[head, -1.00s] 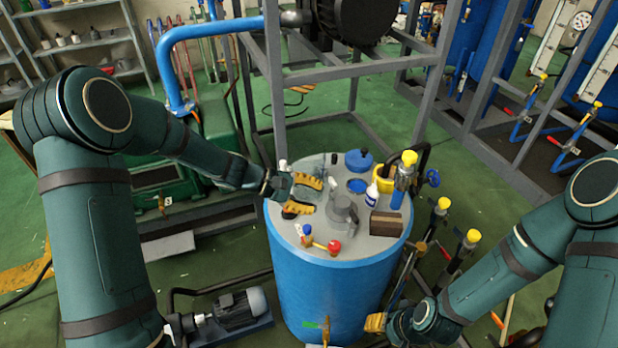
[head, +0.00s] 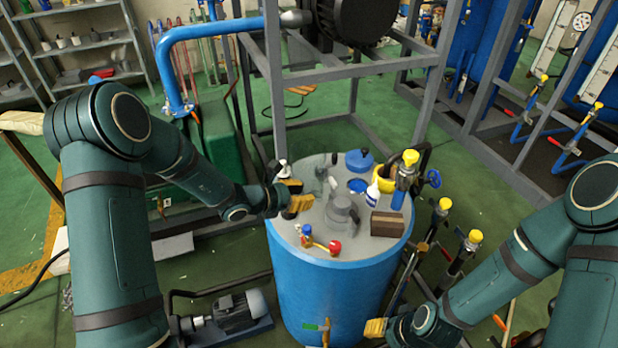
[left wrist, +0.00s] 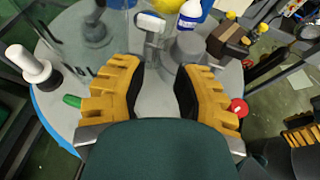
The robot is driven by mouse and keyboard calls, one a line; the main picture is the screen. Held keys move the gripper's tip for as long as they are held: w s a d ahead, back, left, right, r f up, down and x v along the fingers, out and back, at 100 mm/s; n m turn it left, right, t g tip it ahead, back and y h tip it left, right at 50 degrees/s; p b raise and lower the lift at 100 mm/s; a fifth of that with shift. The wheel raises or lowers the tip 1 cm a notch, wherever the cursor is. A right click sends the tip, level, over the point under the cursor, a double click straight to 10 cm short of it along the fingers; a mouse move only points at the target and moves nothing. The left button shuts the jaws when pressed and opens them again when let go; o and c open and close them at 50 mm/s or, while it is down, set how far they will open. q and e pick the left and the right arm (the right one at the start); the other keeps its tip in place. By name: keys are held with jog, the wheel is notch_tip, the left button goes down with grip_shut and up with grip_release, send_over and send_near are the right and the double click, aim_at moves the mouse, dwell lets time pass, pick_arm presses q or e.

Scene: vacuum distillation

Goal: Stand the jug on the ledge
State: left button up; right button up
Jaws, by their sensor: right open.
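A grey jug-like vessel (head: 342,210) stands upright on the round grey top (head: 312,222) of the blue drum; I cannot be sure that it is the jug. It also shows in the left wrist view (left wrist: 186,47), beyond the fingers. My left gripper (head: 300,203) is above the left part of the drum top, left of the vessel. Its yellow fingers (left wrist: 160,88) are apart with nothing between them. My right gripper (head: 376,328) is low, in front of the drum to the right, open and away from the vessel. I cannot tell which surface is the ledge.
On the drum top are a brown block (head: 387,224), a white bottle (head: 373,195), a blue lid (head: 359,161), a red knob (head: 334,247) and a pump bottle (left wrist: 30,66). A yellow-capped blue valve (head: 404,180) rises at the right. Grey frame posts stand behind.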

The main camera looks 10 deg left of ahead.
aim_at(320, 190)
pick_arm(q)
jog(key=shift+r+x, duration=0.2)
jog(key=shift+x, duration=1.3)
jog(key=shift+r+x, duration=0.2)
jog(key=shift+x, duration=1.3)
jog(key=shift+o, duration=0.4)
jog(key=shift+d, duration=0.15)
grip_shut()
